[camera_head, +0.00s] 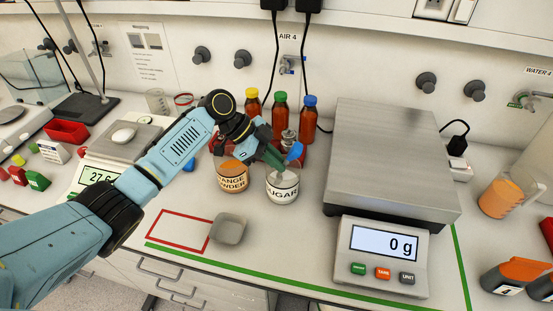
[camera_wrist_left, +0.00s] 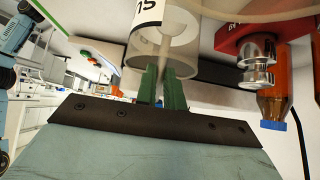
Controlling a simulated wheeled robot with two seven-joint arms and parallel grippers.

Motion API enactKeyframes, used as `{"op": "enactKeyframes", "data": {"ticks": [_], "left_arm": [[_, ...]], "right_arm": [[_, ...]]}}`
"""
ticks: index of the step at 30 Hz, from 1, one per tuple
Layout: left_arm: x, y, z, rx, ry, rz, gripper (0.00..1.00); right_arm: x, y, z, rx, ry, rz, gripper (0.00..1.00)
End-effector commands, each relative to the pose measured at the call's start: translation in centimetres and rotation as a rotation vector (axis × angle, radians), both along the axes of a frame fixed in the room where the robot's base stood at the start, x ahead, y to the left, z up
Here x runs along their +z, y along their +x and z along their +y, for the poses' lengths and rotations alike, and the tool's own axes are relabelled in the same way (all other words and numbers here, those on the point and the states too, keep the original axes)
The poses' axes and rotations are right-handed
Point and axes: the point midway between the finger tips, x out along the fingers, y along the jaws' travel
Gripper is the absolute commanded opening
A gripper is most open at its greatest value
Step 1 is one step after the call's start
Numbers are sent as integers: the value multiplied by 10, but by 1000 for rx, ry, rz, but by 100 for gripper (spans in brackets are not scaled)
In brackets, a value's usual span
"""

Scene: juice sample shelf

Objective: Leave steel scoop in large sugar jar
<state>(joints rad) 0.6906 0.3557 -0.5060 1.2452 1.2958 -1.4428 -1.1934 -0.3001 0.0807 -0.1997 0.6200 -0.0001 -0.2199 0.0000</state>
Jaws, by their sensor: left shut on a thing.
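The sugar jar (camera_head: 283,192) is a clear jar with a white "SUGAR" label, upright on the bench in the head view. It also shows in the left wrist view (camera_wrist_left: 182,50), upside down in that picture. My left gripper (camera_head: 279,161) is at the jar's mouth from above. Its green fingers (camera_wrist_left: 161,90) are close together on something narrow and pale. This is likely the steel scoop's handle, but the scoop is mostly hidden and I cannot make out its bowl. A bright blue piece (camera_head: 295,151) shows beside the fingers. My right gripper is not in view.
The orange powder jar (camera_head: 233,182) stands close to the left of the sugar jar. Several amber bottles (camera_head: 280,115) stand behind. A large scale (camera_head: 385,245) reading 0 g is on the right. A grey lidded item (camera_head: 228,229) sits in front, beside a red outline (camera_head: 178,231).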

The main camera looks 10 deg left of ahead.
Motion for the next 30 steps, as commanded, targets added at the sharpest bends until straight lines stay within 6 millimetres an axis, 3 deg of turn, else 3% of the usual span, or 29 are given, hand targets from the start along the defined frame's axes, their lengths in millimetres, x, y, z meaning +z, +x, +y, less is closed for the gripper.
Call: {"op": "enactKeyframes", "data": {"ticks": [2, 3, 8, 20, 30], "left_arm": [[0, 0, 0, 0, -1, 0, 0], [0, 0, 0, 0, -1, 0, 14], [0, 0, 0, 0, -1, 0, 35], [6, 0, 6, 1, 0, -1, 35], [57, -2, 56, 1, 2, -4, 35]], "right_arm": [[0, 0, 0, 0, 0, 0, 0], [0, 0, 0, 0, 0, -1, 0], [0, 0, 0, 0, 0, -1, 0], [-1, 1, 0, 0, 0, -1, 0], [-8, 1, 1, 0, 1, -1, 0]]}}
